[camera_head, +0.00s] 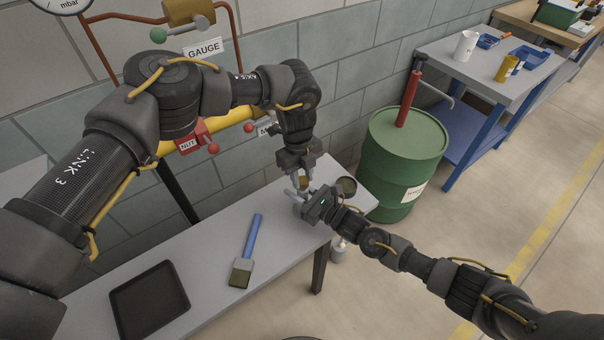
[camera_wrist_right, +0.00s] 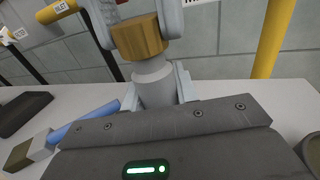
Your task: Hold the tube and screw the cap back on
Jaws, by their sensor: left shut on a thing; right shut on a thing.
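The grey tube (camera_wrist_right: 153,84) stands upright in the right wrist view, between the fingers of my right gripper (camera_wrist_right: 155,90), which is shut on it. The golden-brown cap (camera_wrist_right: 140,38) sits directly over the tube's top, apparently touching it; whether threads are engaged cannot be told. My left gripper (camera_wrist_right: 137,25) comes from above and is shut on the cap. In the head view the left gripper (camera_head: 304,178) points down over the cap (camera_head: 304,184), and the right gripper (camera_head: 300,197) reaches in from the right above the table. The tube is mostly hidden there.
The grey table (camera_head: 205,270) holds a blue-handled brush (camera_head: 250,240), a black tray (camera_head: 150,300) and a dark round container (camera_head: 346,186) close to the grippers. A green drum (camera_head: 400,165) stands beyond the table's right end. Pipes with labelled valves run along the block wall.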

